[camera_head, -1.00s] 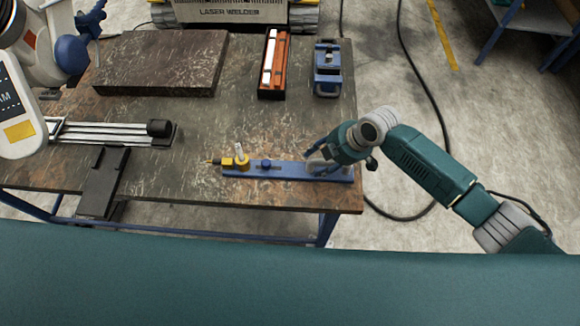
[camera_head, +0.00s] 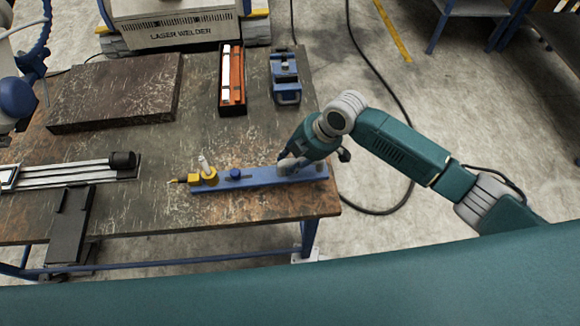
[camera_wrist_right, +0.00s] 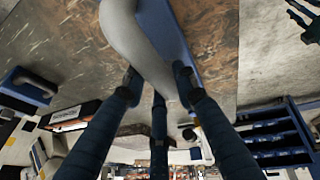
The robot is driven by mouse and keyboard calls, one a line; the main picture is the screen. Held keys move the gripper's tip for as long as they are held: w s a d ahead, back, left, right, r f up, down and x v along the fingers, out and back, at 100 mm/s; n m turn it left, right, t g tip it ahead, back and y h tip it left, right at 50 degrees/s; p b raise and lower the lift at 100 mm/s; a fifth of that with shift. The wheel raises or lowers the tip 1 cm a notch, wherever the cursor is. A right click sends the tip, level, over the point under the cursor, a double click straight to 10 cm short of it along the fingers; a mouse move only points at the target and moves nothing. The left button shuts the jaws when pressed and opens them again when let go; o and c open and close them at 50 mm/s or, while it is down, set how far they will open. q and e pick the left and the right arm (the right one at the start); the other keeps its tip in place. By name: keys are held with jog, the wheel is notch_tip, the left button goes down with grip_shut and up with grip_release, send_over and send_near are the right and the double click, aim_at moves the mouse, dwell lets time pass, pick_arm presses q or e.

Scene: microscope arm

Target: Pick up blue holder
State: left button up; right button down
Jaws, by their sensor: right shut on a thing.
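A long blue bar (camera_head: 262,178), which looks like the blue holder, lies flat along the table's front right part. A yellow clamp (camera_head: 207,177) and a blue knob (camera_head: 236,174) sit on its left half. My right gripper (camera_head: 290,160) is at the bar's right end, shut on a smooth grey curved piece (camera_head: 286,167) there. In the right wrist view, this grey piece (camera_wrist_right: 135,35) passes between the fingers of my right gripper (camera_wrist_right: 157,82), with the blue bar (camera_wrist_right: 165,30) behind it. Whether grey piece and bar are joined is hidden. My left gripper is not in view.
A dark stone slab (camera_head: 115,92), an orange-and-black box (camera_head: 232,82) and a blue vise-like block (camera_head: 285,77) stand at the table's back. A silver rail fixture (camera_head: 75,172) lies at left. The table's right edge is close beside the bar.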

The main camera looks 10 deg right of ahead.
pick_arm(q)
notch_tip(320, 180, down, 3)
jog(key=b, duration=0.3)
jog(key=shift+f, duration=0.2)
pick_arm(e)
notch_tip(320, 180, up, 16)
pick_arm(q)
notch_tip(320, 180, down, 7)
jog(key=b, duration=0.7)
pick_arm(e)
jog(key=shift+a+f, duration=0.1)
jog(key=shift+f, duration=9.25)
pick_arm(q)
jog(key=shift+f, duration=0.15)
pick_arm(e)
jog(key=shift+f, duration=0.4)
jog(key=shift+f, duration=0.1)
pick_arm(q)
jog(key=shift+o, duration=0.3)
